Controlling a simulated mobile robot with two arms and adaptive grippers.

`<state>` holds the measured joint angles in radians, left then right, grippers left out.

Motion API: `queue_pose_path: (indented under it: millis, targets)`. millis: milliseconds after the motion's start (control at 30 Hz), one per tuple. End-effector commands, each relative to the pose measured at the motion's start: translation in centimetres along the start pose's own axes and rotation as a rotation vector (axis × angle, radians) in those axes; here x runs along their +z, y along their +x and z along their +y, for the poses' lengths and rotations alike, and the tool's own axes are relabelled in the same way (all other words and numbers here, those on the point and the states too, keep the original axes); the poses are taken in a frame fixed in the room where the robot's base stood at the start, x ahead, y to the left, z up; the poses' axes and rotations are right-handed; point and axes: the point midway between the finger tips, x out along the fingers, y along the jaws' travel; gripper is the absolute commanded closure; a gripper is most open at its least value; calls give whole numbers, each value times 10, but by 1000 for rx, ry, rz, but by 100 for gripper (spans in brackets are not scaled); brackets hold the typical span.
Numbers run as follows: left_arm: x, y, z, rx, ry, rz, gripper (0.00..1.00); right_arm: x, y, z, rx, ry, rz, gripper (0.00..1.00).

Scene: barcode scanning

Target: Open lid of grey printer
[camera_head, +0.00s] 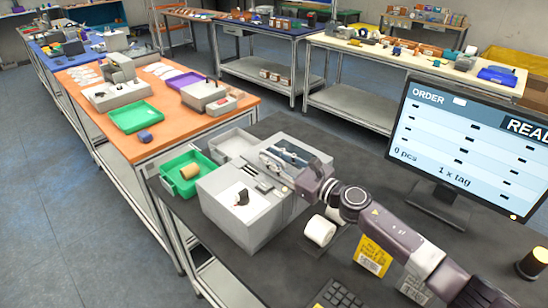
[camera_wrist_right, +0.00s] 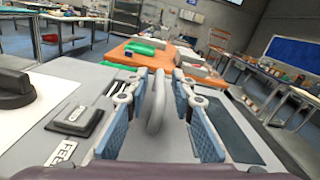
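The grey printer (camera_head: 268,222) stands on the dark table, its lid apparently closed, with a white label patch and small dark controls on top. My right gripper (camera_head: 284,155) is over the far right part of its top. In the right wrist view, the open fingers of my right gripper (camera_wrist_right: 160,108) stand on either side of a grey loop handle (camera_wrist_right: 156,112) on the printer's top, with gaps to both sides. The handle is hard to make out in the head view. My left gripper is not in view.
A green bin (camera_head: 188,184) with a tan roll (camera_head: 189,171) and a grey tray (camera_head: 233,143) sit beside the printer. A white roll (camera_head: 319,230) lies under my right arm. A monitor (camera_head: 465,140) stands to the right. A keyboard (camera_head: 340,295) is in front.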

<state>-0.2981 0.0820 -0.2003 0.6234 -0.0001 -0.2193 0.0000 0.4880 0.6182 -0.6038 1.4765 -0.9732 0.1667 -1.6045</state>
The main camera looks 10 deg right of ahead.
Motion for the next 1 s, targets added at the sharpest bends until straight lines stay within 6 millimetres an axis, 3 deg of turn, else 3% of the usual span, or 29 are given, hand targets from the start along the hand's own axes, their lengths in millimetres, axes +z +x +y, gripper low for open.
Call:
queue_pose_path:
  millis: [200, 667, 1000]
  targets:
    - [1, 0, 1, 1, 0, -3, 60, 0, 0, 0, -1, 0, 0, 100]
    - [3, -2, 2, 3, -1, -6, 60, 3, 0, -1, 0, 7, 0, 100]
    - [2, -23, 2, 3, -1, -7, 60, 28, 0, -16, 0, 149, -1, 100]
